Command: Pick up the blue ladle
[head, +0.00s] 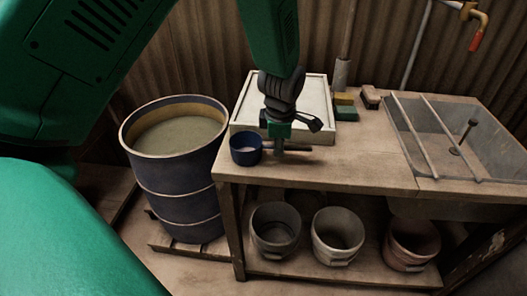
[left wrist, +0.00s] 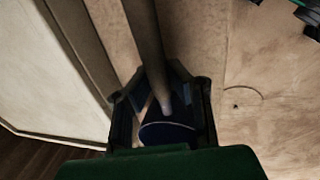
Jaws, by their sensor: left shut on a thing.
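The blue ladle has a dark blue round cup (head: 246,149) and a thin handle (head: 298,150) reaching right from it. It is at the front left corner of the bench top, in front of the white tray. I cannot tell whether it touches the wood. My left gripper (head: 279,149) points down and is shut on the handle, just right of the cup. In the left wrist view the handle (left wrist: 147,45) runs between the fingers (left wrist: 165,108), and the blue cup (left wrist: 168,134) is partly hidden by my green gripper body. My right gripper is not in view.
A blue barrel (head: 176,185) of greyish liquid stands left of the bench (head: 350,165). The white tray (head: 318,100), a yellow block (head: 344,98), a green block (head: 346,113) and a brush (head: 371,97) lie behind. A sink (head: 455,125) is right. Buckets (head: 338,232) stand below.

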